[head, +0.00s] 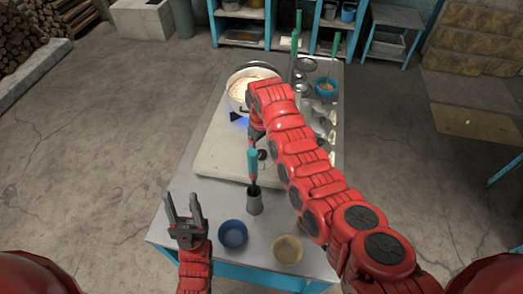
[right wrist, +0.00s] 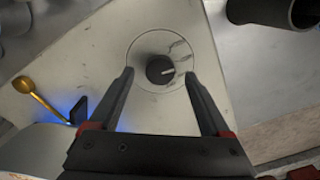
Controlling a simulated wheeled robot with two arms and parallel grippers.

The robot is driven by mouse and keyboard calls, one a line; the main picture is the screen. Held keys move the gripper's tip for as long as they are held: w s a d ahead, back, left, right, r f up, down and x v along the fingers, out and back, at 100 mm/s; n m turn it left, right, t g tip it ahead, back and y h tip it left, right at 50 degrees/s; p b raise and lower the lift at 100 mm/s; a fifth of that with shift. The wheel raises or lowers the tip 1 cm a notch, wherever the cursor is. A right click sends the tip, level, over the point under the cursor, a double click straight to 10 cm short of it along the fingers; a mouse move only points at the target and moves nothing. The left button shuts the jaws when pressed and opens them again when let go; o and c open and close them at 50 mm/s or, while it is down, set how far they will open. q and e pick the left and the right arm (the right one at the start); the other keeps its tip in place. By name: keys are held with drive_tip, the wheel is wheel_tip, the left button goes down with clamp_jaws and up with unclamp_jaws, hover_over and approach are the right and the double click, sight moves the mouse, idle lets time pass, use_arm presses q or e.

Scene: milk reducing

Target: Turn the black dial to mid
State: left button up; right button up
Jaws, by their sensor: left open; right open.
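The black dial (right wrist: 160,69) is a small round knob with a light pointer line, set in a circular marked plate on the pale stove top. In the right wrist view it lies between and just beyond the fingertips of my right gripper (right wrist: 158,78), which is open and appears not to touch it. In the head view my right arm covers most of the area around the dial. My left gripper (head: 183,208) is open and empty, at the front left edge of the table. A white pot (head: 237,88) with pale contents stands on the stove (head: 215,150), with blue flame glow below it.
A grey cup with a teal-handled tool (head: 253,165) stands in front of the stove. A blue bowl (head: 233,234) and a tan bowl (head: 287,250) sit at the table's front. Several utensils and a blue cup (head: 326,87) line the right side.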

wheel_tip(320, 180, up, 4)
drive_tip(key=shift+w+f+b, duration=0.1)
drive_tip(key=shift+f+b, duration=0.1)
drive_tip(key=shift+b, duration=0.55)
wheel_tip(320, 180, up, 5)
drive_tip(key=p, duration=0.1)
wheel_tip(320, 180, up, 7)
hover_over(261, 153)
drive_tip(key=shift+d+r, duration=0.1)
drive_tip(key=shift+r, duration=0.1)
